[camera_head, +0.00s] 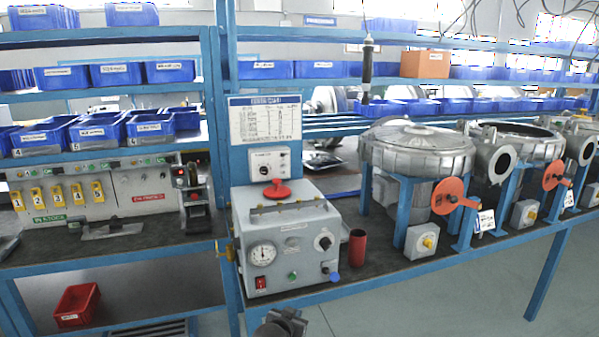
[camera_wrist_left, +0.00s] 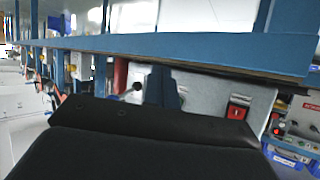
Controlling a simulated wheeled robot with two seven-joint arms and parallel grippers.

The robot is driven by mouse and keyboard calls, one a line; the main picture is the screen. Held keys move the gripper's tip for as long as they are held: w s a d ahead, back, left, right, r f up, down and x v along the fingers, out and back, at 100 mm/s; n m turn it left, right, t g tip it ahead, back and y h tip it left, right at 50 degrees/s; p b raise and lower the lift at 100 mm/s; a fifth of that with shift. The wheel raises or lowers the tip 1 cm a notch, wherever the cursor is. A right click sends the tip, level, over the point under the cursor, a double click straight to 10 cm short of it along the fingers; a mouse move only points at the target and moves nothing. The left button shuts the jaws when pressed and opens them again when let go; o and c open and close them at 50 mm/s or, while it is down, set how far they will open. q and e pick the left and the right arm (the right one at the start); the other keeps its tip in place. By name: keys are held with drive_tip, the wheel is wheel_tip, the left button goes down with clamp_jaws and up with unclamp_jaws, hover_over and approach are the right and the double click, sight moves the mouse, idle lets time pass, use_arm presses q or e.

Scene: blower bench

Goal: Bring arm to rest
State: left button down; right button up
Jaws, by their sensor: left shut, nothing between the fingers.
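My left gripper (camera_head: 284,322) shows at the bottom edge of the head view, low in front of the bench. It is shut and empty, apart from the bench and its objects. In the left wrist view the dark gripper body (camera_wrist_left: 140,140) fills the lower middle, and the fingertips are hard to make out. My right gripper is not in view.
A grey test box (camera_head: 290,240) with a gauge stands on the bench, with a red cylinder (camera_head: 357,247) beside it. Round metal blower housings (camera_head: 416,150) stand to the right. A red bin (camera_head: 77,304) sits on the lower left shelf. Open floor (camera_head: 450,300) lies at lower right.

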use_arm(q)
drive_tip(key=s+a+f+n+g+y, duration=0.1)
drive_tip(key=s+a+g, duration=0.25)
drive_tip(key=s, duration=0.95)
drive_tip(key=s+a+f+n+g+y, duration=0.15)
drive_tip(key=s+a, duration=0.35)
drive_tip(key=s, duration=0.8)
drive_tip(key=s+a+f+g, duration=0.1)
drive_tip(key=s+a+g, duration=0.3)
drive_tip(key=s, duration=0.8)
drive_tip(key=s+a+f+g, duration=0.1)
drive_tip(key=s+f, duration=0.5)
drive_tip(key=s, duration=0.5)
drive_tip(key=shift+s+a, duration=0.15)
drive_tip(key=shift+s, duration=0.2)
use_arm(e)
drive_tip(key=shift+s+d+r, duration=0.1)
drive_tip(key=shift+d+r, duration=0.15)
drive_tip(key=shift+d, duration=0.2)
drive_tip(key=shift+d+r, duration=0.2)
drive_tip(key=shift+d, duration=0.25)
use_arm(q)
drive_tip(key=shift+y, duration=0.25)
